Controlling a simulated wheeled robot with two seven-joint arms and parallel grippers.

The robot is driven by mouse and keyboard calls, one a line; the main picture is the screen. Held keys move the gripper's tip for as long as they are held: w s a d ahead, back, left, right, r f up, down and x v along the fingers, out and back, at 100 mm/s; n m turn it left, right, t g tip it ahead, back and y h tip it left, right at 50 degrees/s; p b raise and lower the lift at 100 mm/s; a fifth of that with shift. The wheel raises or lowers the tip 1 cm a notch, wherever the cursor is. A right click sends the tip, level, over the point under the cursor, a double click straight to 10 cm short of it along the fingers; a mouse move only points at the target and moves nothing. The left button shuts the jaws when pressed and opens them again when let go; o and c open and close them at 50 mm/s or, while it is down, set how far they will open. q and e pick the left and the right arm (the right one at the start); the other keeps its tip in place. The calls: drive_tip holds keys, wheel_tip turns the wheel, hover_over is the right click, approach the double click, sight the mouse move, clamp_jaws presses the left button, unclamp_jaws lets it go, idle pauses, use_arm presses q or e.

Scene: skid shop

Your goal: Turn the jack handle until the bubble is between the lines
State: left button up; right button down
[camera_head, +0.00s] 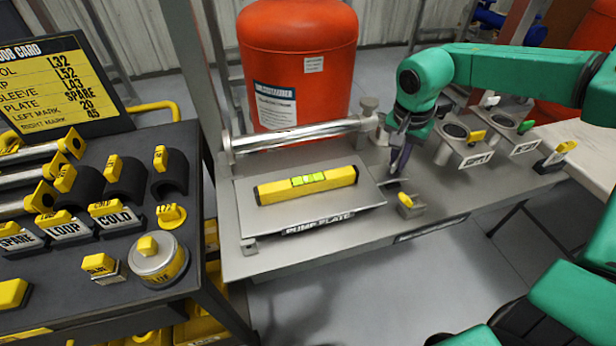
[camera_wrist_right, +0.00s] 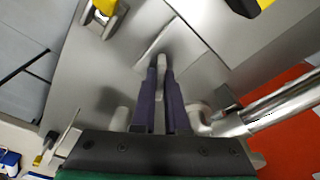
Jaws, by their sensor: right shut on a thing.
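A yellow spirit level (camera_head: 275,192) with a bright green vial (camera_head: 308,179) lies on the grey pump plate (camera_head: 362,193). Dark marks show on the vial, but it is too small to tell where the bubble is between the lines. My right gripper (camera_head: 397,168) is at the right end of the plate, pointing down. In the right wrist view its two dark fingers are shut on the grey jack handle (camera_wrist_right: 162,62), whose tip shows between them. In the head view the fingers mostly hide the handle. My left gripper is not in view.
A small yellow-topped block (camera_head: 408,201) stands just right of the plate. A shiny horizontal pipe (camera_head: 300,134) runs behind the plate, before a red tank (camera_head: 298,60). Labelled cup holders (camera_head: 463,150) stand right. A dark bench (camera_head: 110,275) with several yellow-tagged parts is at left.

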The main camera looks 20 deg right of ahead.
drive_tip(key=shift+f+m+b, duration=0.2)
drive_tip(key=shift+m+b, duration=0.45)
drive_tip(key=shift+m, duration=0.45)
drive_tip(key=shift+r+m+g, duration=0.15)
drive_tip(key=shift+m+g, duration=0.15)
drive_tip(key=shift+m, duration=0.3)
drive_tip(key=shift+m+b, duration=0.55)
drive_tip(key=shift+m, duration=1.15)
